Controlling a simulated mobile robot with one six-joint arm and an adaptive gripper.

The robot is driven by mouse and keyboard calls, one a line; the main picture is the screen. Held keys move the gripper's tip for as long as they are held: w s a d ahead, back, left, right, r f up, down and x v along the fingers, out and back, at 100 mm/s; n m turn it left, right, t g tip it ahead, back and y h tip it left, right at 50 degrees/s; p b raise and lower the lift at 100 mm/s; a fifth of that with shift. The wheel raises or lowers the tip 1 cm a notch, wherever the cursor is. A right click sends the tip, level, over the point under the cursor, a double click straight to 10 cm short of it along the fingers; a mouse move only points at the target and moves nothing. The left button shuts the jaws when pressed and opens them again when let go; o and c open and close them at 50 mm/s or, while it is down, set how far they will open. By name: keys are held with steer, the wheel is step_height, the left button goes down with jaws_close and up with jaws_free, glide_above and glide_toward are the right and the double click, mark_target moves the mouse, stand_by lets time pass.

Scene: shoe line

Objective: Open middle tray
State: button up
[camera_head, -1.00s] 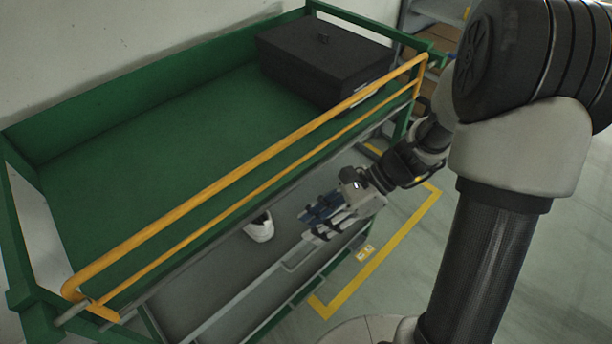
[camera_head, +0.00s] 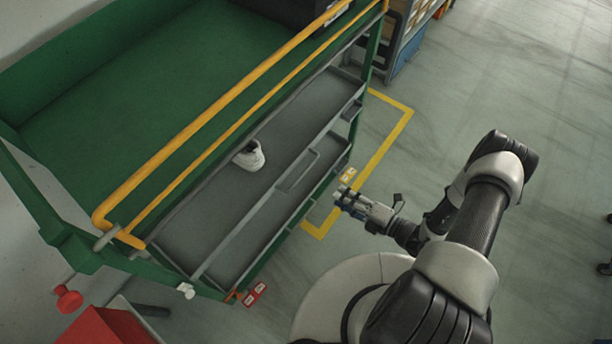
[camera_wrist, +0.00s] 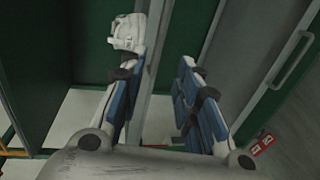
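The middle tray (camera_head: 232,194) is a long grey shelf under the green top of the cart. It stands out past the orange rail, and its bed is partly visible. Its front edge carries a grey handle (camera_head: 298,170); a grey handle also shows at the right of the wrist view (camera_wrist: 291,61). A white shoe (camera_head: 250,156) sits on the tray and shows in the wrist view (camera_wrist: 128,32). My gripper (camera_head: 346,202), with blue fingers, is right of the tray's front, apart from the handle. In the wrist view its fingers (camera_wrist: 158,98) are spread and empty.
The green cart top (camera_head: 160,105) has an orange rail (camera_head: 225,105) along its front. A lower grey shelf (camera_head: 252,240) shows below the tray. A red box (camera_head: 105,328) is at the bottom left. Open floor (camera_head: 460,100) lies to the right.

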mark_target(302, 174)
steer(key=b+x, duration=0.2)
steer(key=x, duration=1.5)
steer(key=shift+a+r+b, duration=0.1)
steer(key=shift+a+b, duration=0.05)
steer(key=shift+b, duration=0.25)
steer(key=shift+c, duration=0.2)
jaws_close()
